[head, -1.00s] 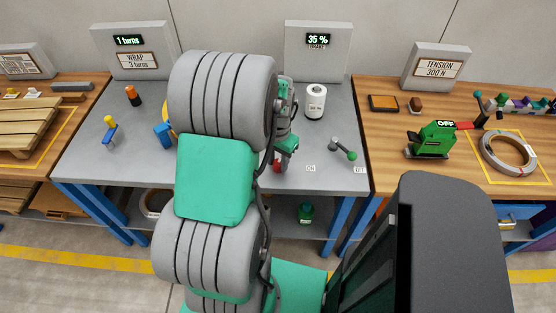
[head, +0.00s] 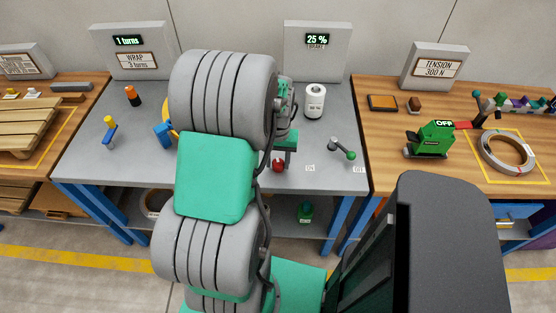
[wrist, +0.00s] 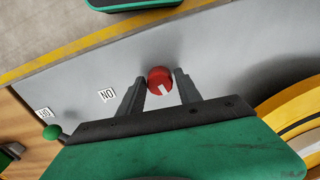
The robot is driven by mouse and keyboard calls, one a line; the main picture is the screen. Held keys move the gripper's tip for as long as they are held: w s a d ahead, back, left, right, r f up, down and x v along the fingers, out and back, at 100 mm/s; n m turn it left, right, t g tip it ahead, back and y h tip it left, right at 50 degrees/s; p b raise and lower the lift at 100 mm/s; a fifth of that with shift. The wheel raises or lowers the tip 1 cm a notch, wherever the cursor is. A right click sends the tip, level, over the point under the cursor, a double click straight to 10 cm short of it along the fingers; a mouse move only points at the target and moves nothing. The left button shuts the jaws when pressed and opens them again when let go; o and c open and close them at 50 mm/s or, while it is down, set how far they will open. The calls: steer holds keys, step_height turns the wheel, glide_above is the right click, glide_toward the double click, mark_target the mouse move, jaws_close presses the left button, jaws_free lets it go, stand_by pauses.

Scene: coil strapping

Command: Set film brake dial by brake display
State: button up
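The film brake dial is a red round knob (head: 279,165) with a white mark, on the grey bench. In the wrist view the red dial (wrist: 159,76) lies between my fingertips. My gripper (wrist: 160,82) is open, with a finger on each side of the dial and a narrow gap beside it. In the head view my gripper (head: 285,148) is just above the dial, partly hidden by my arm. The brake display (head: 317,40) at the back of the bench reads 25 %.
A white film roll (head: 315,101) stands behind the dial. A green-knobbed lever (head: 343,149) is to the right, near small labels. A wrap display (head: 128,41) reads 1 turns. A yellow ring (wrist: 293,112) lies at the right in the wrist view.

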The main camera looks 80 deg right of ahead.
mark_target(278, 163)
steer(key=o, duration=0.3)
step_height(278, 163, up, 8)
steer(key=shift+f, duration=0.1)
stand_by(0.3)
